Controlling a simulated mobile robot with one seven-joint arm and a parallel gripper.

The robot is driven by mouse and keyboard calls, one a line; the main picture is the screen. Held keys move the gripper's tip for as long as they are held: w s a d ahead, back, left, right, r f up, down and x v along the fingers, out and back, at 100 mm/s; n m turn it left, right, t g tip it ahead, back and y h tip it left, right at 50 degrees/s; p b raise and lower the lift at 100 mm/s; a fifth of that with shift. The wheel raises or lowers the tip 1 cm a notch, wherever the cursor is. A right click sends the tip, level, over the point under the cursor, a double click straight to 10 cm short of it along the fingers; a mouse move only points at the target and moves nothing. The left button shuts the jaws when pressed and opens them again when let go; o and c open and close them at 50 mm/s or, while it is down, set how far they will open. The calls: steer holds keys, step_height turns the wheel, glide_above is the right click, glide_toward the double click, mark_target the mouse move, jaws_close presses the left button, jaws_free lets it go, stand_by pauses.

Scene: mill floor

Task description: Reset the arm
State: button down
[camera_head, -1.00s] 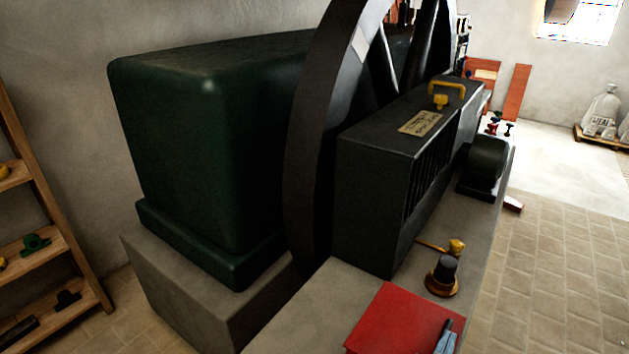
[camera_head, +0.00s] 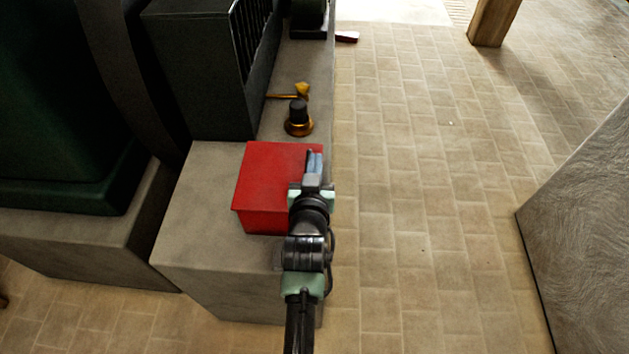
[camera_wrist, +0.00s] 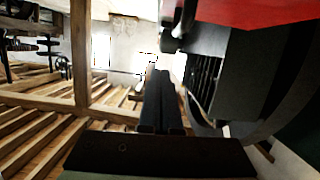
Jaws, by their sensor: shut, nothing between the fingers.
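My gripper (camera_head: 314,163) is in front of the right edge of a red box (camera_head: 262,187) in the head view, with my arm reaching up from the bottom of the picture. In the wrist view my gripper's dark fingers (camera_wrist: 162,100) lie together, with nothing between them. A red surface (camera_wrist: 240,12) fills the top right of that view. Whether the gripper touches the box cannot be told.
The box sits on a grey plinth (camera_head: 205,165). Beyond it stand a brass-and-black knob (camera_head: 299,118), a yellow-headed tool (camera_head: 300,90) and a dark vented housing (camera_head: 200,70). The tiled floor (camera_head: 410,180) to the right is clear, up to a pale block (camera_head: 590,230).

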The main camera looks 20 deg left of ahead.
steer(key=v, duration=0.8)
steer(key=w+d+r+m+t+h, duration=0.1)
steer(key=w+d+r+t, duration=0.15)
steer(key=r, duration=1.25)
steer(key=w+d+r+t, duration=0.2)
steer(key=d+r+t, duration=0.2)
steer(key=r, duration=1.2)
steer(key=s+d+r+t+h, duration=0.1)
steer(key=s+r, duration=0.3)
steer(key=r, duration=0.4)
steer(key=s+d+r+m+t, duration=0.1)
steer(key=s+d+r+t, duration=0.1)
steer(key=s+r, duration=0.3)
steer(key=s+d+r+m+t+h, duration=0.1)
steer(key=s+d+r+t, duration=0.1)
steer(key=r, duration=0.8)
steer(key=s+t, duration=0.1)
steer(key=s, duration=0.1)
steer(key=shift+s+d+r+h, duration=0.3)
steer(key=shift+d, duration=0.05)
